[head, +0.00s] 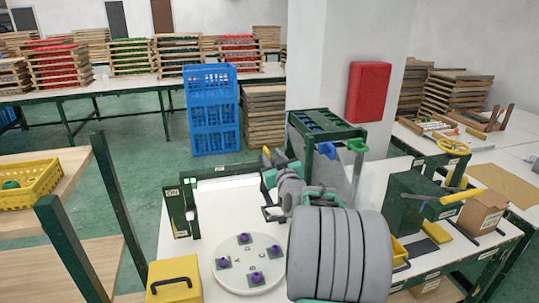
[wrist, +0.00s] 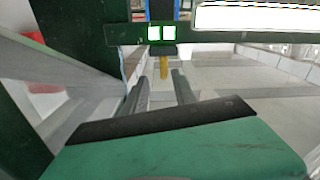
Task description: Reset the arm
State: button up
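My arm reaches over the white worktable (head: 212,205) in the head view, with its large grey links in front. My gripper (wrist: 162,84) shows in the wrist view as two dark fingers held apart with nothing gripped between them. A blue tool with a yellow tip (wrist: 163,68) hangs beyond the fingers, apart from them. In the head view the gripper is small and partly hidden by my arm, so its fingertips are hard to make out there.
A round white turntable (head: 268,272) with several purple-knobbed pieces stands left of my arm. A yellow box (head: 174,280) is at front left. A dark green rack (head: 325,130) with blue and green handles stands close behind the arm. A green machine (head: 408,205) is at right.

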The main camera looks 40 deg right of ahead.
jog(key=v, duration=0.2)
jog(key=shift+s+a, duration=0.15)
jog(key=shift+s, duration=0.2)
jog(key=s+a+f+n+g+y+p, duration=0.1)
jog(key=s+a+f+g+y, duration=0.1)
jog(key=a, duration=0.6)
jog(key=s+a+f+n+g+y, duration=0.1)
jog(key=a+f+g+y, duration=0.15)
jog(key=a, duration=0.55)
jog(key=s+a+f+g+y+p, duration=0.1)
jog(key=s+a+f+g, duration=0.15)
jog(key=a, duration=0.65)
jog(key=s+a+f+g, duration=0.2)
jog(key=s+a+g, duration=0.1)
jog(key=s, duration=0.6)
jog(key=s+a+f+g, duration=0.3)
jog(key=s+a, duration=0.2)
jog(key=s, duration=0.3)
jog(key=shift+s+a+f+g+y+p, duration=0.25)
jog(key=shift+s+g+y+p, duration=0.1)
jog(key=shift+s+g+p, duration=0.05)
